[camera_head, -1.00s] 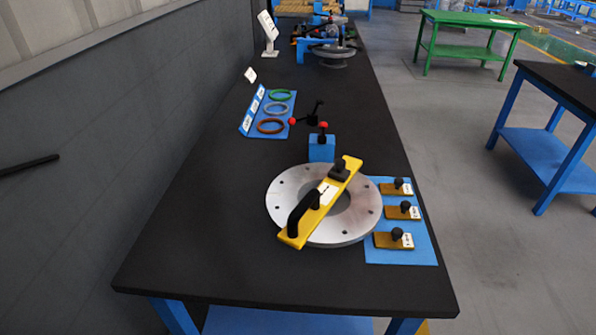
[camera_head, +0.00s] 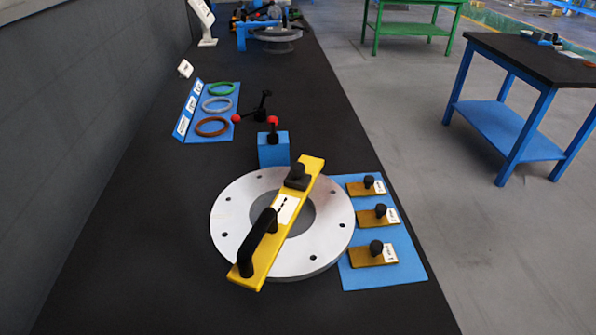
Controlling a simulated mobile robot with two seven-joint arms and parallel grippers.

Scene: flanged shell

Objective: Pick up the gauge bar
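The yellow gauge bar (camera_head: 282,219) lies diagonally across the top of a round silver flange (camera_head: 232,212) on the black table. It has a black arched handle (camera_head: 258,241) at its near end and a black block (camera_head: 297,176) near its far end. A white label sits between them. The bar spans the flange's central opening and both ends reach the flange's rim or past it. Neither of my grippers shows in the head view.
A blue mat (camera_head: 385,272) with several brown knobbed plates lies right of the flange. A blue block (camera_head: 273,149) with a red-knobbed lever stands behind it. Coloured rings (camera_head: 217,104) lie on a blue stand at the back left. The table's near left is clear.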

